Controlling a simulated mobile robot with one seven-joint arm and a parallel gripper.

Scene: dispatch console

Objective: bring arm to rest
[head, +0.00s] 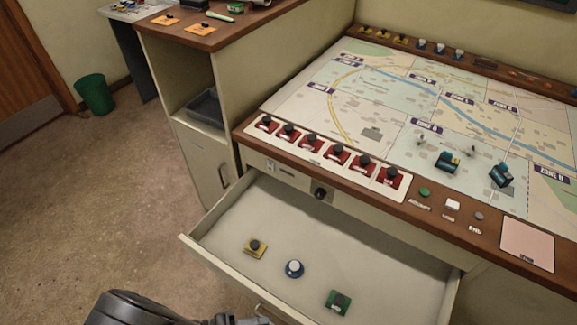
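My arm shows at the bottom edge, left of centre, as a dark rounded link. The part of my gripper (240,319) that shows is cut off by the frame edge, low in front of the open drawer (222,219). Its fingers cannot be made out well enough to tell whether they are open or shut, or whether they touch the drawer front. In the drawer lie a yellow piece with a black knob (255,248), a blue piece with a white knob (293,268) and a green piece with a dark knob (338,301).
The console's map board (400,90) is above the drawer, with a row of red pieces (338,154) along its front edge and two dark blue pieces (447,162) on it. A side cabinet (190,100) stands left. A green bin (94,94) and clear carpet lie further left.

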